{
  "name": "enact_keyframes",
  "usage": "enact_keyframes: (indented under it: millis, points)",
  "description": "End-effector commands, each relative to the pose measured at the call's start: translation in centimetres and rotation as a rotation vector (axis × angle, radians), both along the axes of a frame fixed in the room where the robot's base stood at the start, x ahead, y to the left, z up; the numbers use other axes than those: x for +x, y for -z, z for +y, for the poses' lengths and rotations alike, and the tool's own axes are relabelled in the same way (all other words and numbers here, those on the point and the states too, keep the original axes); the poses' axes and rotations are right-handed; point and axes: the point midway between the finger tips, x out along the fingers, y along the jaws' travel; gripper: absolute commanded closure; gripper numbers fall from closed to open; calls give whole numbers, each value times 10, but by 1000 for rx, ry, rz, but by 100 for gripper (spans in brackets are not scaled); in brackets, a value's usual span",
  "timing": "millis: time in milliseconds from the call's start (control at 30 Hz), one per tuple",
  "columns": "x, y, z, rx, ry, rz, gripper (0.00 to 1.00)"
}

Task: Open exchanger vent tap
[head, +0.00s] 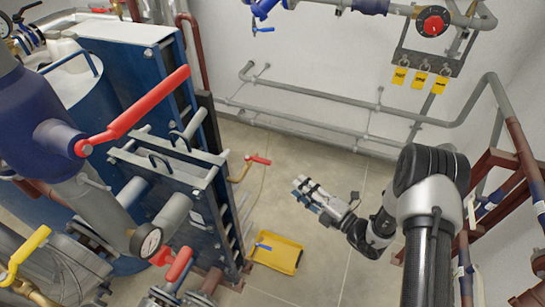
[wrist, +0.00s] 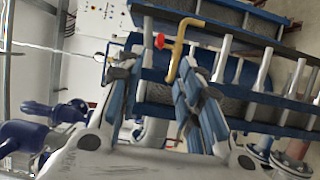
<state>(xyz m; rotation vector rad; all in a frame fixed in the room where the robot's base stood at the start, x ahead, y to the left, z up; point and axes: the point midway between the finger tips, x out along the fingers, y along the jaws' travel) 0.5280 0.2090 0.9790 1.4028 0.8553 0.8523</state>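The vent tap is a brass bent pipe (head: 241,172) on the right side of the blue plate exchanger (head: 165,180). Its small red handle (head: 260,160) points out to the right in the head view. In the wrist view the brass pipe (wrist: 182,50) and the red handle (wrist: 160,41) show beyond the fingertips, near the top middle. My gripper (head: 300,190) is apart from the tap, to its right and lower in the head view. In the wrist view its two blue-padded fingers (wrist: 153,78) stand apart with nothing between them.
A yellow tray (head: 278,252) lies on the floor below the tap. Large red levers (head: 135,110) and a gauge (head: 148,241) are at left. Grey pipes (head: 310,123) run along the back wall. A red pipe frame (head: 505,165) stands at right. The floor around my gripper is clear.

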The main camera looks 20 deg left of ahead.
Motion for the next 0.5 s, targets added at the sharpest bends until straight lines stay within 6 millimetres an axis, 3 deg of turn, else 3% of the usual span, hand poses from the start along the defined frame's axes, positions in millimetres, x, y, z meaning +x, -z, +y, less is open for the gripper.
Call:
enact_keyframes:
  millis: [500]
  points:
    - [45, 0, 93, -2, -7, -7, 67]
